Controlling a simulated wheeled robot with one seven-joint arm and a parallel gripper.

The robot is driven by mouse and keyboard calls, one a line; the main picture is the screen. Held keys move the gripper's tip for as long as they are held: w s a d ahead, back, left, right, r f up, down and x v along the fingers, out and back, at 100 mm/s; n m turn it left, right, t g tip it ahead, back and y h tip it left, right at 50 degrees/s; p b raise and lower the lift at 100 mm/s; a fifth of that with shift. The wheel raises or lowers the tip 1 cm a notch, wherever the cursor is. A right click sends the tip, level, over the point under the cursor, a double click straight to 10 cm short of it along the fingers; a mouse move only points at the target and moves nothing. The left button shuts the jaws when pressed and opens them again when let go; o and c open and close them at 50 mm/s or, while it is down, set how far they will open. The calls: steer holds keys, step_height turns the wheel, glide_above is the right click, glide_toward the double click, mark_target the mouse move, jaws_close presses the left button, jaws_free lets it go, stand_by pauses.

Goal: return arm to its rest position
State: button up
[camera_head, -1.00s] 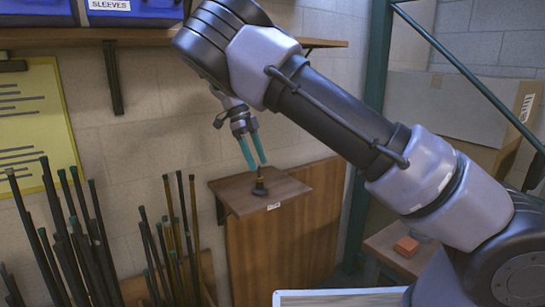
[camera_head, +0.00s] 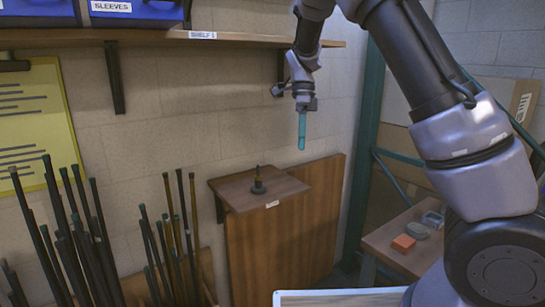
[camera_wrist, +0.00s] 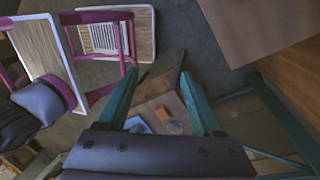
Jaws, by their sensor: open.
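My gripper (camera_head: 302,146) hangs in the air with its teal fingers pointing down, to the right of and above the small wooden shelf. In the head view its fingers overlap edge-on. In the wrist view the two fingers of my gripper (camera_wrist: 158,76) stand apart with nothing between them. A dark lamp part (camera_head: 258,186) with a round base and a thin upright stem stands on the small wooden shelf (camera_head: 228,186), apart from my gripper.
An orange block (camera_head: 403,243) and grey items lie on a low table (camera_head: 380,240) at right. Dark rods (camera_head: 100,240) stand at left. A long shelf (camera_head: 150,36) with blue boxes runs above. A green post (camera_head: 372,130) stands right of my gripper.

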steer(key=s+d+r+n+t+y, duration=0.4)
steer(key=s+d+r+n, duration=0.3)
steer(key=s+d+r, duration=0.4)
steer(key=s+d+r+n+t+h, duration=0.2)
steer(key=s+d+n+t, duration=0.3)
steer(key=s+n, duration=0.3)
steer(key=s+r+t, duration=0.1)
steer(key=s, duration=0.2)
steer(key=shift+d+r, duration=0.15)
steer(key=shift+r, duration=0.05)
steer(key=o, duration=0.5)
